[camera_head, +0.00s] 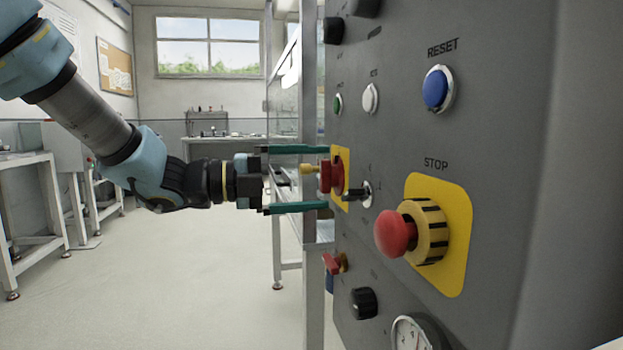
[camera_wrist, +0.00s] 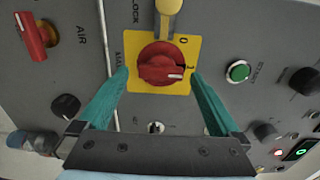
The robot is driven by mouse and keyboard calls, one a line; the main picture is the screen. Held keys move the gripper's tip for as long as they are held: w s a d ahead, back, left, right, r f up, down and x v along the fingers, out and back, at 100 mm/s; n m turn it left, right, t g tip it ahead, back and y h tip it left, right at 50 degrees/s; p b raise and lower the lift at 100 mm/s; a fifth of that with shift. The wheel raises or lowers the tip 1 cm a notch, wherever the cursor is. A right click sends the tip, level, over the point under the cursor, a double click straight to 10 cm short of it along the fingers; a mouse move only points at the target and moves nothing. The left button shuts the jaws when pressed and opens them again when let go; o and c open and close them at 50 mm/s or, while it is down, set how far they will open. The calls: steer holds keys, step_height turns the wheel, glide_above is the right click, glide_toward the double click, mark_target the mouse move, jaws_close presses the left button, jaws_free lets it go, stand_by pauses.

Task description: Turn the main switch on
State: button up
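The main switch (camera_head: 337,177) is a red rotary knob on a yellow plate on the grey panel, seen nearly edge-on in the head view. In the wrist view the red knob (camera_wrist: 160,62) faces me, with "0" and "1" marked at its right. Its white mark points right, near the "1". My gripper (camera_head: 328,178) is open, with one teal finger above and one below the switch. In the wrist view my gripper (camera_wrist: 160,73) has its fingertips on either side of the knob, with small gaps. Contact with the panel cannot be told.
A yellow lever (camera_wrist: 169,6) sits beside the switch plate. The red stop button (camera_head: 395,233), blue reset button (camera_head: 435,89), black knob (camera_head: 364,302) and gauge (camera_head: 410,334) are on the same panel. A green start button (camera_wrist: 238,71) is near my right finger. Open floor lies left.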

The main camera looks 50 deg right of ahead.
steer(key=shift+w, duration=0.1)
steer(key=v, duration=1)
steer(key=shift+w+a, duration=0.2)
steer(key=shift+a, duration=0.05)
